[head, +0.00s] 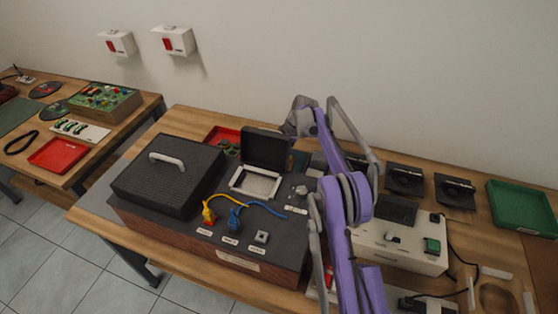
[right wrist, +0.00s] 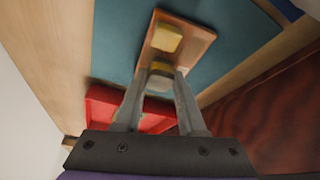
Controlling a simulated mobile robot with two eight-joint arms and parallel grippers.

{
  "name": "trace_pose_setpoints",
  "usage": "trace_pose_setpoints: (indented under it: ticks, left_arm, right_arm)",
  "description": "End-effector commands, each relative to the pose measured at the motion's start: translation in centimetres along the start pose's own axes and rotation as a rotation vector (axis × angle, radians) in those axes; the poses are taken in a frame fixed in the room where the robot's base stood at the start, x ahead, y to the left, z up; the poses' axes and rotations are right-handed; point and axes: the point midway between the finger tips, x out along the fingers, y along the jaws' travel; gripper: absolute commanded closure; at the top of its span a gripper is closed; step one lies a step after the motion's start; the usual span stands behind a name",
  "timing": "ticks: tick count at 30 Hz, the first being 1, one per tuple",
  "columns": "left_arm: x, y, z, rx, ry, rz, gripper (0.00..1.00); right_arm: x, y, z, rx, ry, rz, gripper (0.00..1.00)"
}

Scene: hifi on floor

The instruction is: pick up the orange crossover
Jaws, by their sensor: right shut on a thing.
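The orange crossover is a flat orange-brown board (right wrist: 191,45) with yellow blocks on it, in the upper middle of the right wrist view. My right gripper (right wrist: 161,80) is shut on a yellow block at the board's near end. The board is over or on a blue-green mat; I cannot tell whether it touches it. In the head view my purple right arm reaches over the bench to behind the speaker cabinet, and the gripper and crossover are hidden there. My left gripper is in neither view.
A red tray (right wrist: 100,108) is beside the gripper, on the blue-green mat (right wrist: 118,45). A reddish-brown wooden wall (right wrist: 270,120) stands close on the right. In the head view, the dark-topped cabinet (head: 215,250) and a white box (head: 400,250) crowd the bench near my arm.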

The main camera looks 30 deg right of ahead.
Motion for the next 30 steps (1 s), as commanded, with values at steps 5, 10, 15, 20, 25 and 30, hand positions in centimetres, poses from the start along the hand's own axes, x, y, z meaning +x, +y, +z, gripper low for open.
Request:
trace_pose_setpoints:
  ticks: [5, 10, 15, 20, 25, 30]
  left_arm:
    - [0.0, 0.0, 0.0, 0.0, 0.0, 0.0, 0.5]
    - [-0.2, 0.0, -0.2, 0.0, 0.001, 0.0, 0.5]
    - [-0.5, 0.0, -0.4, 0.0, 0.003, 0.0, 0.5]
    - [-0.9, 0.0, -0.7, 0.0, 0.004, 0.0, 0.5]
    - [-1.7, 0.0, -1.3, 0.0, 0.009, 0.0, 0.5]
    - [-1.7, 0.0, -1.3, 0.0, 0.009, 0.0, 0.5]
  right_arm:
    - [-0.5, 0.0, -0.2, 0.0, 0.0, 0.0, 1.0]
    - [-3.1, 0.0, -1.3, 0.0, 0.001, 0.0, 1.0]
    - [-6.4, 0.0, -2.6, 0.0, 0.001, 0.0, 1.0]
    - [-8.6, 0.1, -3.5, -0.001, 0.001, 0.0, 1.0]
    - [-10.2, 0.1, -4.2, -0.001, 0.001, 0.0, 1.0]
    - [-10.1, 0.0, -4.2, 0.0, 0.001, -0.001, 1.0]
